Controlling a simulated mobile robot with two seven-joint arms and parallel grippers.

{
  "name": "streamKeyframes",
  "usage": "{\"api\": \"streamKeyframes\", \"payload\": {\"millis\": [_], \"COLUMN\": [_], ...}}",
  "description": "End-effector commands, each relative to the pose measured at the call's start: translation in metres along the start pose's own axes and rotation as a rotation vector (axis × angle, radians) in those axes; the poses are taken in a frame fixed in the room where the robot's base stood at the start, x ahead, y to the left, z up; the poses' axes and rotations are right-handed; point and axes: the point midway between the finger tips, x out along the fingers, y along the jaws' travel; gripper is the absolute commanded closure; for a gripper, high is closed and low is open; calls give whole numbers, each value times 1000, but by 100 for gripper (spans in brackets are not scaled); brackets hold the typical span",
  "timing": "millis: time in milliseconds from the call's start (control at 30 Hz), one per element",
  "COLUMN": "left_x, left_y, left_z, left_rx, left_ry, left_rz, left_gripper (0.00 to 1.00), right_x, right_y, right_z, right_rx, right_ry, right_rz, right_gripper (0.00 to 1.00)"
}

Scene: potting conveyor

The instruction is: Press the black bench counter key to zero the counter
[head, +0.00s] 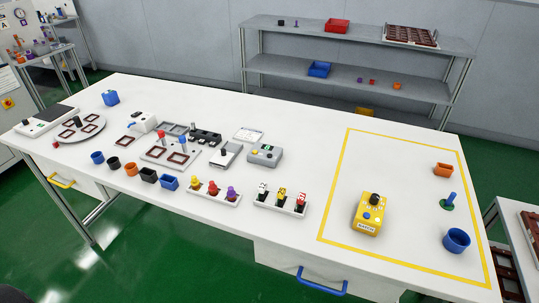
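A small grey box (264,154) with a greenish display and a yellow button stands at the middle back of the white bench; it looks like the bench counter. A black key on it is too small to make out for certain. To its left is a light grey device (226,154) with a dark upright part. Neither of my grippers is in view, and nothing touches these devices.
The white bench (300,240) carries several coloured cups at left front, racks of coloured pieces (281,203) and a yellow box (368,214) with a black knob inside a yellow-taped area. Grey shelves (350,78) stand behind.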

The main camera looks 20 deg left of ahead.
Motion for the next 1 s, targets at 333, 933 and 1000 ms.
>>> {"api": "streamKeyframes", "payload": {"millis": [333, 933, 1000], "left_x": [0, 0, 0], "left_y": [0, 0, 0], "left_z": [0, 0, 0], "left_rx": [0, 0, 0], "left_ry": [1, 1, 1], "left_rz": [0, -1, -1], "left_gripper": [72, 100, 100], "right_x": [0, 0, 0], "right_y": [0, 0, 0], "right_z": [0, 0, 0], "right_rx": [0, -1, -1], "right_ry": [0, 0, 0], "right_rz": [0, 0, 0], "right_gripper": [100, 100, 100]}}
